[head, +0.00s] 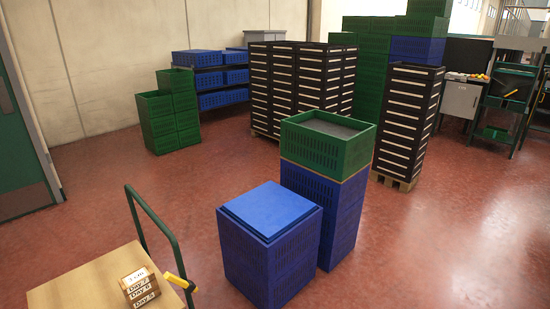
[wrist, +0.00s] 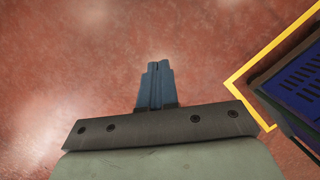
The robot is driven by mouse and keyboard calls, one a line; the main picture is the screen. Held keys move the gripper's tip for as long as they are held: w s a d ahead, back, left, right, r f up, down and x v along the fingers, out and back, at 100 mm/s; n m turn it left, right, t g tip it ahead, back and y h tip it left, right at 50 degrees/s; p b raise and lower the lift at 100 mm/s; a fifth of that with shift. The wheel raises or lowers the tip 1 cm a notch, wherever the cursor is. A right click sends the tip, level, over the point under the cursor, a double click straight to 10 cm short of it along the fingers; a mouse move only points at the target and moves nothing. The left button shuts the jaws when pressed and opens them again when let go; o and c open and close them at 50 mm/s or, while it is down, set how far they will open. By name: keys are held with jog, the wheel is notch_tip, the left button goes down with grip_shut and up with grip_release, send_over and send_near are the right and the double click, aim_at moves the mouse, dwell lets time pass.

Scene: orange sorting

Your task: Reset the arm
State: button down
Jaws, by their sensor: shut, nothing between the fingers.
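My gripper (wrist: 157,68) shows in the wrist view, with its two blue-grey fingers together and nothing between them. It hangs over bare red floor (wrist: 90,60). My gripper and arm do not show in the head view. No orange can be made out near the fingers.
A blue crate (wrist: 298,85) with a yellow edge (wrist: 262,70) beside it is right of my gripper in the wrist view. In the head view, a closed blue stack (head: 268,245) and a green-topped crate stack (head: 325,158) stand mid-floor. A wooden cart (head: 80,285) is at lower left.

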jog(key=s+d+f+g, duration=0.1)
jog(key=s+d+f, duration=0.1)
jog(key=s, duration=0.4)
jog(key=s+d+f+m+g, duration=0.1)
jog(key=s+d+f, duration=0.1)
jog(key=s+f, duration=0.2)
jog(key=s+d+f+g, duration=0.2)
jog(key=s+f, duration=0.1)
jog(key=s, duration=0.5)
jog(key=shift+s+d+f+m, duration=0.15)
jog(key=shift+s+f+m, duration=0.15)
jog(key=shift+s+f, duration=0.1)
